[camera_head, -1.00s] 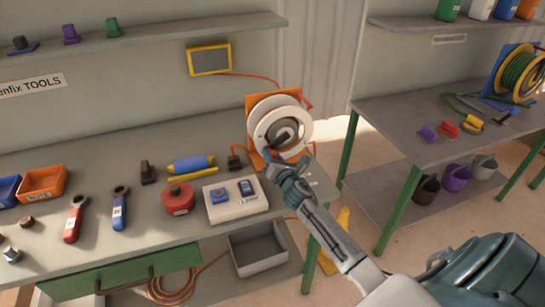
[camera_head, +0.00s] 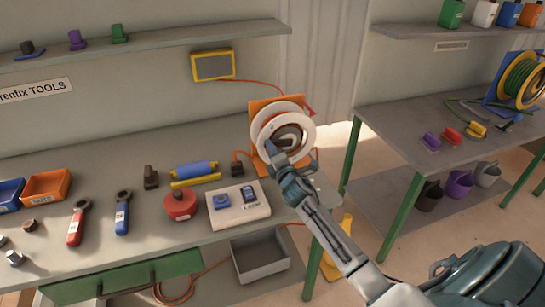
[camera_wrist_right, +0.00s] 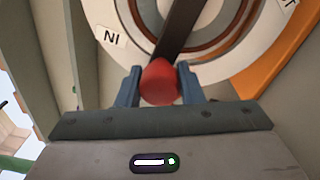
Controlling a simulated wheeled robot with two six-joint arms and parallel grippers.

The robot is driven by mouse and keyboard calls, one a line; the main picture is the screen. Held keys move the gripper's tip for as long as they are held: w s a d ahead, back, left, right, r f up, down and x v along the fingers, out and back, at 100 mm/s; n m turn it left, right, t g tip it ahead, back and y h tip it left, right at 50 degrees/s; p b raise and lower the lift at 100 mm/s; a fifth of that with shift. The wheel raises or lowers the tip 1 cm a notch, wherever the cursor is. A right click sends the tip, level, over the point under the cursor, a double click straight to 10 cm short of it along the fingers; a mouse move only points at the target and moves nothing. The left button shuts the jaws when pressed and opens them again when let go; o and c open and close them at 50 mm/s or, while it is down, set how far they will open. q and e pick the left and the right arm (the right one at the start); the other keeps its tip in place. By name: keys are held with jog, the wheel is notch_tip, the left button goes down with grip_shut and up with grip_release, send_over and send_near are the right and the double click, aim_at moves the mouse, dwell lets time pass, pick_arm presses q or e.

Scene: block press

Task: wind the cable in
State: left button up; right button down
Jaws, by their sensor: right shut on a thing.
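The cable reel (camera_head: 305,135) has white round flanges and an orange frame, and stands at the right end of the left bench. My right gripper (camera_head: 273,150) is at the reel's front, toward its left side. In the right wrist view my right gripper (camera_wrist_right: 159,85) is shut on the red crank knob (camera_wrist_right: 159,82), with the dark crank arm (camera_wrist_right: 180,35) running up from it across the reel face. A white label reading "IN" upside down (camera_wrist_right: 110,38) shows there. The orange cable (camera_head: 180,293) lies in loops on the lower shelf. My left gripper is not in view.
A black plug (camera_head: 237,169) stands left of the reel. A white pad (camera_head: 237,205) with two small blue items and a red round can (camera_head: 180,203) are nearby. A yellow box (camera_head: 213,66) hangs on the wall, its orange lead running toward the reel. A grey bin (camera_head: 260,255) sits below.

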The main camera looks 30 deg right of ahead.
jog(key=r+m, duration=0.1)
jog(key=m, duration=0.2)
jog(key=shift+d+r+b, duration=0.25)
jog(key=shift+r+b, duration=0.05)
jog(key=shift+r, duration=0.05)
jog(key=shift+s+d+r+m+h+b, duration=0.1)
jog(key=shift+d+r+m+b, duration=0.2)
jog(key=shift+m, duration=0.4)
jog(key=shift+s+d+r+m+h+b, duration=0.15)
jog(key=shift+r+m, duration=0.3)
jog(key=shift+m, duration=0.25)
jog(key=shift+w+d+r+m+h+b, duration=0.1)
jog(key=shift+d+r+m+b, duration=0.2)
jog(key=shift+m, duration=0.4)
jog(key=shift+s+r, duration=0.1)
jog(key=c, duration=1)
grip_release()
jog(key=shift+o, duration=0.2)
jog(key=shift+s+a, duration=0.1)
jog(key=shift+s, duration=0.2)
jog(key=b, duration=0.3)
send_near(273, 131)
jog(key=v, duration=0.5)
jog(key=shift+s, duration=0.4)
